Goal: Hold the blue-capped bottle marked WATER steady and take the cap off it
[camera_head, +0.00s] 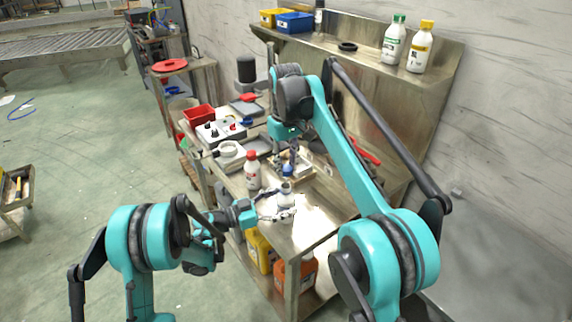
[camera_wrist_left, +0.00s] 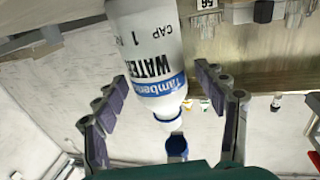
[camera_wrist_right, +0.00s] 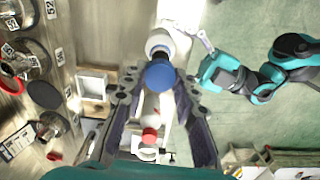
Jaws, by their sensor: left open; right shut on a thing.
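The WATER bottle (camera_head: 286,199) stands upright on the metal table, white with a blue band. Its lettering shows upside down in the left wrist view (camera_wrist_left: 150,60). Its white neck is bare. The blue cap (camera_head: 288,170) is apart from the bottle, just above the neck; a small gap shows in the left wrist view (camera_wrist_left: 177,147). My right gripper (camera_head: 288,159) is above the bottle, shut on the cap, which shows between its fingers in the right wrist view (camera_wrist_right: 160,76). My left gripper (camera_head: 266,213) is open, its fingers on either side of the bottle, apparently not touching it.
A red-capped white bottle (camera_head: 252,171) stands close to the left of the WATER bottle. A grey control box (camera_head: 221,132) and a red bin (camera_head: 199,117) stand farther back. Two more bottles, green-capped (camera_head: 394,42) and yellow-capped (camera_head: 420,48), stand on the upper shelf. The table's front right is clear.

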